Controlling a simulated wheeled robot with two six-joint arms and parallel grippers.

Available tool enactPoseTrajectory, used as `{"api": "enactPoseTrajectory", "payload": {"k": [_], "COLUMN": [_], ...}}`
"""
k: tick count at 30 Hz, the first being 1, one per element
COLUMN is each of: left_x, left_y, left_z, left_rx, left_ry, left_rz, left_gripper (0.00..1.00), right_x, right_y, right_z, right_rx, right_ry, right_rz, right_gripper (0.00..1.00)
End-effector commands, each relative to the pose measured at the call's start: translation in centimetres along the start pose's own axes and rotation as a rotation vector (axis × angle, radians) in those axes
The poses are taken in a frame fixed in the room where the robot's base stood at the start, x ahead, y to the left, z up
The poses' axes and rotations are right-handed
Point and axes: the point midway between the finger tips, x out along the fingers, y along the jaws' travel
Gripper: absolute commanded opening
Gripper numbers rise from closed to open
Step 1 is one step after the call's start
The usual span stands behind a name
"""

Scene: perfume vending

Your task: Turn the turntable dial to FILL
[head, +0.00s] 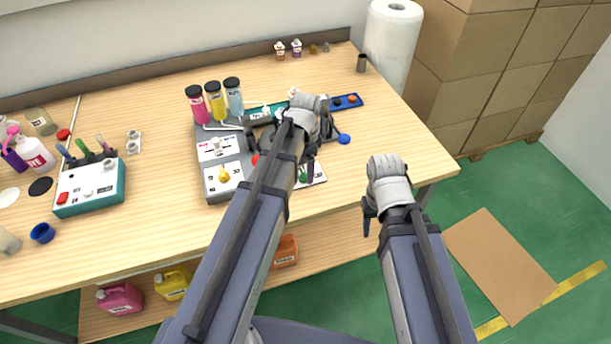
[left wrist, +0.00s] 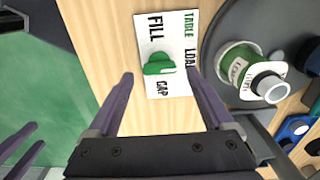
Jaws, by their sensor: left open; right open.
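The turntable dial (left wrist: 158,64) is a green knob on a white plate marked TABLE, FILL, LOAD and CAP in the left wrist view. In the head view, the plate (head: 318,172) is partly hidden by my left arm. My left gripper (left wrist: 160,76) is open, with its fingertips on either side of the dial and apart from it in the picture. I cannot tell clearly which word the knob points to. The dark round turntable (left wrist: 212,28) holds a green-labelled bottle (left wrist: 238,65). My right gripper (head: 370,220) is open and empty beyond the table's front edge.
A grey machine (head: 218,190) with pink, yellow and blue bottles stands left of my left arm. A teal box (head: 92,190) stands further left. The table's right end is mostly clear.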

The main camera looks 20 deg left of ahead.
Motion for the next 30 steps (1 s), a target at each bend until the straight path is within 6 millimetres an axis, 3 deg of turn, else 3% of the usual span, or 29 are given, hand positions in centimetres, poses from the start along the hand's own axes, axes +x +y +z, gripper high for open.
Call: {"api": "enactPoseTrajectory", "payload": {"k": [3, 13, 30], "left_x": [1.32, 1.30, 1.31], "left_y": [0.01, 0.00, 0.01], "left_z": [0.01, 0.01, 0.01], "left_rx": [0.000, 0.000, 0.000], "left_ry": [0.000, 0.000, 0.000], "left_rz": [0.000, 0.000, 0.000], "left_gripper": [0.85, 0.84, 0.20], "right_x": [1.31, 1.30, 1.31], "right_y": [-0.13, -0.12, -0.12], "right_z": [-0.08, -0.08, -0.08], "right_rx": [0.000, 0.000, 0.000], "right_ry": [0.000, 0.000, 0.000], "right_rz": [0.000, 0.000, 0.000], "right_gripper": [0.50, 0.50, 0.50]}}
